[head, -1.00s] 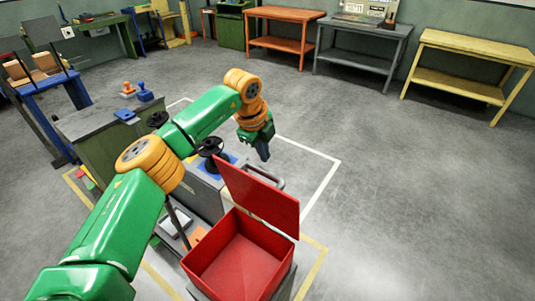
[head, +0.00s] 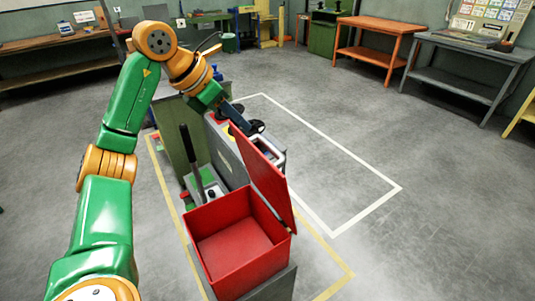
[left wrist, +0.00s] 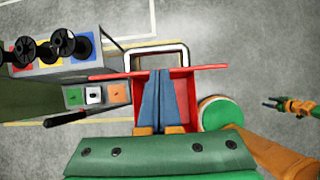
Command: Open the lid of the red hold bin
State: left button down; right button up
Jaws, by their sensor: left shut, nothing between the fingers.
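The red hold bin (head: 222,274) stands at the bottom middle of the head view, with its inside showing and empty. Its red lid (head: 264,178) stands raised, steeply upright along the bin's far right side. My left gripper (head: 243,124) is beyond the lid's top corner in the head view, its dark fingers shut and empty; I cannot tell whether they touch the lid. In the left wrist view its fingers (left wrist: 159,98) overlap the bin (left wrist: 189,95), and the lid (left wrist: 105,76) shows nearly edge-on. My right gripper (left wrist: 274,104) shows small at the right there; its opening is unclear.
A grey unit with black spools (left wrist: 64,43) stands beside the bin. A white-lined floor area to the right is clear. Benches (head: 375,45) line the back.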

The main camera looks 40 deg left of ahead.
pick_arm(q)
send_near(267, 147)
jog(key=f, duration=0.2)
jog(key=w+f, duration=0.1)
jog(key=w+d+f, duration=0.1)
jog(key=w, duration=0.1)
jog(key=shift+f, duration=0.3)
jog(key=shift+w+d+f, duration=0.1)
jog(key=shift+f, duration=0.3)
pick_arm(e)
jog(key=shift+s+a+r, duration=0.2)
jog(key=shift+a, duration=0.35)
jog(key=shift+s+a+r, duration=0.2)
jog(key=shift+a, duration=0.3)
